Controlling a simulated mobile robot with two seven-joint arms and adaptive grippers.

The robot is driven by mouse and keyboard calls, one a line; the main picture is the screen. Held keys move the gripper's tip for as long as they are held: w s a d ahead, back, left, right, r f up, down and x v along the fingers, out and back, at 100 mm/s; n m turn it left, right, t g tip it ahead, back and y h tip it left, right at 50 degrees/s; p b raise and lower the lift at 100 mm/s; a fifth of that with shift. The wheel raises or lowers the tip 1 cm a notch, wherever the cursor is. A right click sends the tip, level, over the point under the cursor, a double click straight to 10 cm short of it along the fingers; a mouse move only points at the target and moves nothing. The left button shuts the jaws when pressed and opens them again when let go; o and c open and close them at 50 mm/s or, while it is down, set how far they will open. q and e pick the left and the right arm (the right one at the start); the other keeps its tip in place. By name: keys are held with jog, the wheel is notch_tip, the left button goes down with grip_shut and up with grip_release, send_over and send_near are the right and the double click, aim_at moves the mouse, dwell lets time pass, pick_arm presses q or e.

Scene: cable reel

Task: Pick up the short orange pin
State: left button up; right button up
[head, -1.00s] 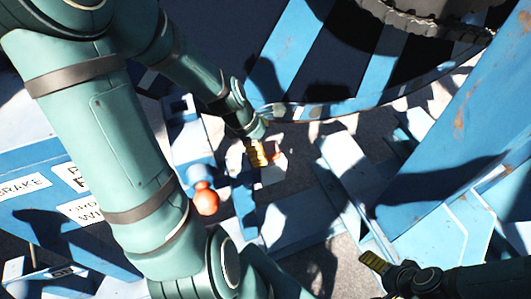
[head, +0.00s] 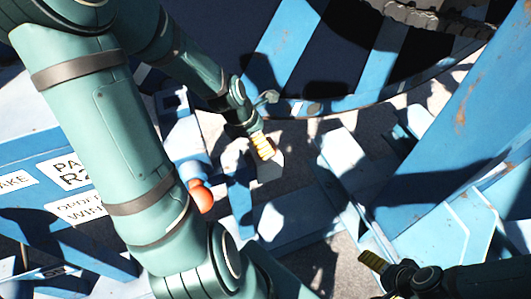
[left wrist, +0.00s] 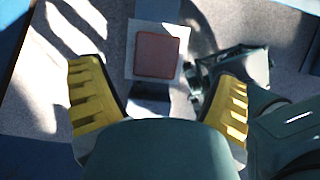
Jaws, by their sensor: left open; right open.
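A round orange knob (head: 202,198), perhaps the end of the pin, sticks out of a blue bracket beside my left arm. I cannot tell its length, as part of it is hidden. My left gripper (head: 263,146) is open and stands to the right of and above the knob, apart from it. In the left wrist view its yellow fingers (left wrist: 160,75) are spread with nothing between them. Beyond them lies a reddish square (left wrist: 157,55) on a pale plate; I cannot tell whether it belongs to the pin. My right gripper (head: 376,263) is open, at the lower right.
A large dark reel with blue spokes (head: 285,45) fills the top. A blue beam (head: 455,125) slants along the right. A blue panel with white labels (head: 75,208) is at the left. Grey ground with blue frame parts (head: 300,215) lies between, in patchy shadow.

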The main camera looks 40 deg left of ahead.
pick_arm(q)
jog(key=b+x, duration=0.1)
jog(key=x, duration=0.1)
jog(key=b+x, duration=0.1)
jog(key=x, duration=0.2)
jog(key=shift+a, duration=0.25)
jog(key=c, duration=1.4)
